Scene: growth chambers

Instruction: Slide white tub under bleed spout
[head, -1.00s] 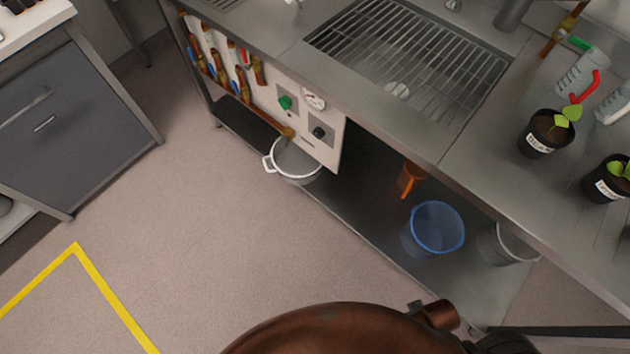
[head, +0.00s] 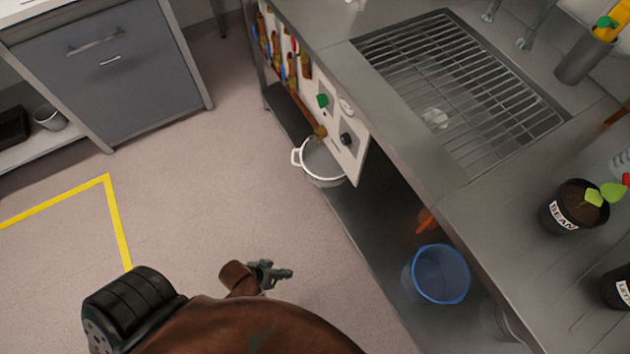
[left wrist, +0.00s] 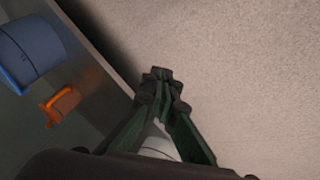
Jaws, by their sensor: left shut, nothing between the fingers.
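The white tub (head: 321,163) stands on the lower shelf under the bench in the head view, its handle sticking out over the shelf's front edge. The brass bleed spout (head: 320,131) comes off the white valve panel (head: 346,150) and sits at the tub's back rim; I cannot tell whether it is fully over the opening. My left gripper (head: 278,275) is over the floor in front of the bench, well apart from the tub. In the left wrist view its fingers (left wrist: 160,84) are together with nothing between them. My right gripper is out of view.
The sink grate (head: 460,90) and a potted bean plant (head: 574,208) are on the bench above. Floor (head: 230,190) before the bench is clear; a grey cabinet (head: 110,75) stands left.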

